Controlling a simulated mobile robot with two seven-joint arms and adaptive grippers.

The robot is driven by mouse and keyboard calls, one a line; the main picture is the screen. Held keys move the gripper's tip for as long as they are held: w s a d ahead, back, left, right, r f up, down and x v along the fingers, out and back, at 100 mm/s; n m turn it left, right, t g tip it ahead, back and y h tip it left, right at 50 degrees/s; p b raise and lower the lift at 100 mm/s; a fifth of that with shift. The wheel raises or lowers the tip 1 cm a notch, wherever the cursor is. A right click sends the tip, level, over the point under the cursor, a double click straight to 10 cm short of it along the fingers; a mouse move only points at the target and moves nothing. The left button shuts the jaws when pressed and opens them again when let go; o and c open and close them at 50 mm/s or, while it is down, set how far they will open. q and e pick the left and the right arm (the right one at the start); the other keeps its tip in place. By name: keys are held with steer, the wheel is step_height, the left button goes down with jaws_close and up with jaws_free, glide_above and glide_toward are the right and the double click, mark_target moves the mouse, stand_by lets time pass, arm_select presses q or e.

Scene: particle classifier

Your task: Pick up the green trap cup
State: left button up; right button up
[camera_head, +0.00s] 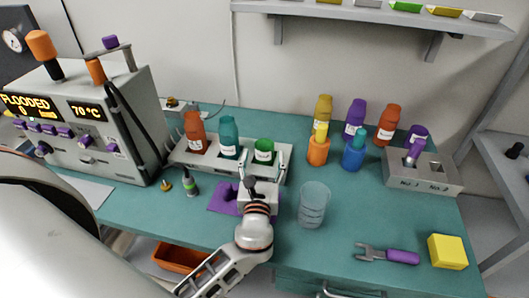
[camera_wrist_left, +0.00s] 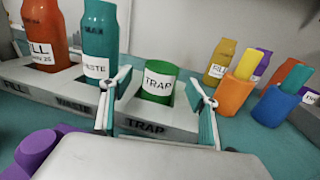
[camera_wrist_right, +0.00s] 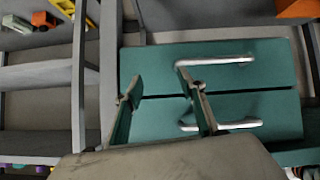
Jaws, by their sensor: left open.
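The green trap cup (camera_head: 264,150) stands upright in the right-hand slot of the grey holder (camera_head: 180,152), with a white label on its front. In the left wrist view the cup (camera_wrist_left: 159,82) shows its TRAP label, between and beyond the fingers. My left gripper (camera_head: 262,166) is open, with its fingers just in front of the cup; I cannot tell whether they touch it. The fingers also show in the left wrist view (camera_wrist_left: 160,100). My right gripper (camera_wrist_right: 160,95) is open and empty, facing the teal drawers; it is out of the head view.
A teal waste bottle (camera_head: 229,138) and an orange fill bottle (camera_head: 195,133) share the holder, left of the cup. A clear beaker (camera_head: 313,204) stands to the right. Several coloured bottles stand behind it.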

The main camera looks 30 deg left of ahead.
mark_target(265, 147)
arm_select(q)
steer(key=x, duration=0.4)
steer(key=shift+d, duration=0.1)
steer(key=shift+w, duration=0.45)
steer(key=c, duration=1.3)
arm_select(e)
steer(key=shift+w+a+r, duration=0.1)
steer(key=shift+w+r, duration=0.2)
arm_select(q)
steer(key=shift+r, duration=0.1)
